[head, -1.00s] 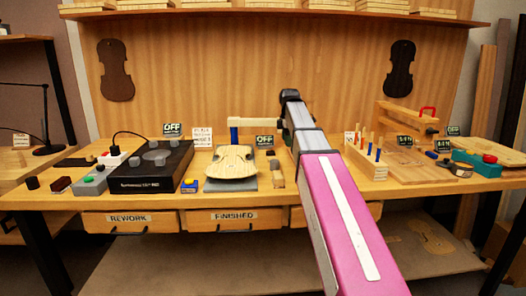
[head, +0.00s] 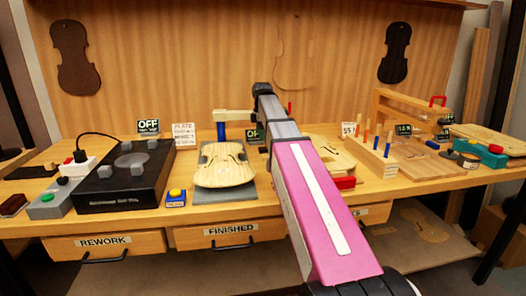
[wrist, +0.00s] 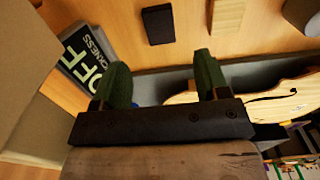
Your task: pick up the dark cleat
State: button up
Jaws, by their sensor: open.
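A dark cleat (wrist: 158,24) lies flat on the wooden bench at the top of the wrist view, beside a pale wooden block (wrist: 227,18). I take this small dark block to be the cleat. My gripper (wrist: 160,78) shows two green fingers, spread apart with nothing between them. The cleat is apart from the fingers, beyond their tips in the picture. In the head view my arm blocks the view of the cleat and of the fingers.
A violin plate (head: 224,166) rests on a grey mat (head: 225,194) left of my arm. A peg rack (head: 370,158) stands right of my arm. A black box (head: 122,184) is further left.

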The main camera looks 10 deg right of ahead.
aim_at(261, 148)
jog(key=shift+a+f, duration=0.2)
jog(key=shift+f, duration=3.25)
jog(key=shift+c, duration=0.3)
jog(key=c, duration=0.9)
